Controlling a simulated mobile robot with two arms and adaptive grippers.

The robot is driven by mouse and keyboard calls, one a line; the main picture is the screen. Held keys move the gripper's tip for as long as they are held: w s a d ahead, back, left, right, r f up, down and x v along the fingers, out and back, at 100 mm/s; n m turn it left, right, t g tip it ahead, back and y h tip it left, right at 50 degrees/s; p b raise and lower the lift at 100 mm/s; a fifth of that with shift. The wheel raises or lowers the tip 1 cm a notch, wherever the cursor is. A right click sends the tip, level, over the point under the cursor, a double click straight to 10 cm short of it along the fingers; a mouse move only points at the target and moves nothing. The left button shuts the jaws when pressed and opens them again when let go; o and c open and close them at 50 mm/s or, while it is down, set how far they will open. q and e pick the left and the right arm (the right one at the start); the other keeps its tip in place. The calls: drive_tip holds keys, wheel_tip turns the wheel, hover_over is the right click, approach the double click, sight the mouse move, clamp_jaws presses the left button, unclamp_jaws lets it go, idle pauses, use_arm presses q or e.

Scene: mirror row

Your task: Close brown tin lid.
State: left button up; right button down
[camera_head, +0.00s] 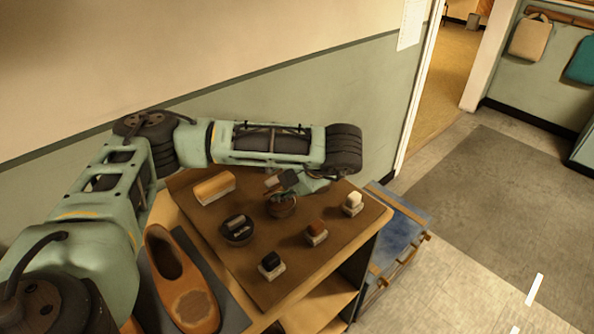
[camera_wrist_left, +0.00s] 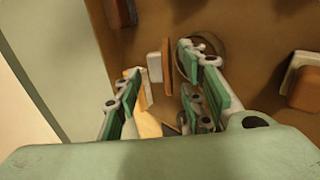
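The brown tin (camera_head: 283,208) is a small round tin on the brown mat, partly hidden under my left gripper (camera_head: 283,188). In the left wrist view the tin's round rim (camera_wrist_left: 222,46) shows behind the right finger. A thin brown upright piece (camera_wrist_left: 167,66) beside the rim looks like the lid seen edge-on; I cannot tell for sure. My left gripper (camera_wrist_left: 160,100) also shows there with its green-padded fingers apart and nothing clearly held between them. I cannot tell whether a finger touches the tin. My right gripper is in neither view.
A dark tin (camera_head: 237,230) stands left of the brown tin. Small brushes stand at the front (camera_head: 271,265), right (camera_head: 316,233) and far right (camera_head: 353,203). A long tan-topped brush (camera_head: 214,187) lies at the back left. A brown shoe (camera_head: 182,285) lies left of the mat (camera_head: 200,215).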

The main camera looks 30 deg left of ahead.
use_arm(q)
drive_tip(key=v, duration=1)
drive_tip(key=shift+c, duration=0.2)
